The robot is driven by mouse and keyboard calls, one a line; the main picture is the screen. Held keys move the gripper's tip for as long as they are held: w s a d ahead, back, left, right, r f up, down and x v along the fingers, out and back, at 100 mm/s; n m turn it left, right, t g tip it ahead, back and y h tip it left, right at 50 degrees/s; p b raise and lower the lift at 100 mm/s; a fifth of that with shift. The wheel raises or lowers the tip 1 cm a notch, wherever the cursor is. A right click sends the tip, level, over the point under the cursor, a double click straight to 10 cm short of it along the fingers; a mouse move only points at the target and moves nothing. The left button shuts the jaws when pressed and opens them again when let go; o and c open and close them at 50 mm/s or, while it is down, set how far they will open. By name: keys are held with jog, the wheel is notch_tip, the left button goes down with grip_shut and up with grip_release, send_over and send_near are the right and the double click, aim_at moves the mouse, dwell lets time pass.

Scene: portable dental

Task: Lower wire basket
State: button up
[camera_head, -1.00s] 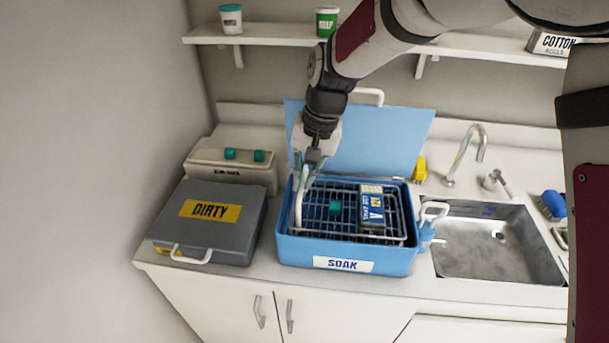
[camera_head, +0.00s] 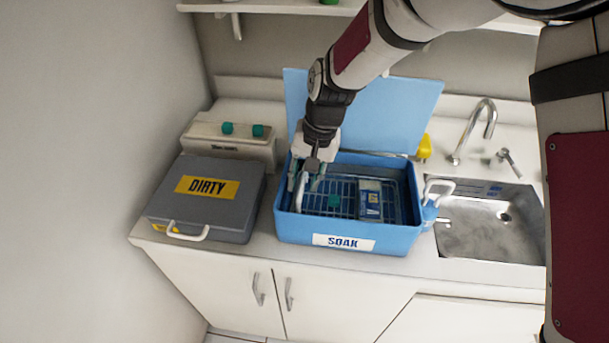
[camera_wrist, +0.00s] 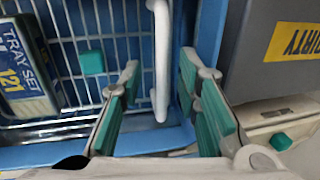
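The wire basket (camera_head: 345,187) sits low inside the blue SOAK bin (camera_head: 300,228), below the bin's rim. It carries a dark TRAY SET box and a small teal piece. Its white handle (camera_wrist: 160,60) stands at the basket's left side in the head view. My gripper (camera_head: 306,178) is at that handle, over the bin's left end. In the wrist view my gripper (camera_wrist: 160,75) has its teal-padded fingers spread, one on each side of the handle, with a visible gap to each. The basket's underside is hidden, so contact with the bin floor cannot be seen.
A grey DIRTY case (camera_head: 205,205) stands left of the bin, with a beige box (camera_head: 228,152) behind it. The bin's blue lid (camera_head: 390,110) stands open behind. A sink (camera_head: 490,225) and tap (camera_head: 475,125) are to the right.

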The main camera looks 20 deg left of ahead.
notch_tip(320, 180, up, 12)
jog(key=d, duration=0.2)
jog(key=shift+w, duration=0.25)
jog(key=shift+d+f, duration=0.1)
dwell(0.4)
jog(key=s+d+r+m+t, duration=0.1)
jog(key=s+d+r+t, duration=0.1)
jog(key=d+r, duration=0.5)
jog(key=s+d+r+t, duration=0.1)
jog(key=d+r, duration=0.3)
jog(key=d, duration=0.8)
jog(key=s+d+m+t+h, duration=0.1)
jog(key=s+d+t+h, duration=0.1)
jog(key=s+d, duration=1.2)
jog(key=shift+s+d+m+t, duration=0.35)
jog(key=shift+d+t, duration=0.15)
jog(key=shift+d, duration=0.6)
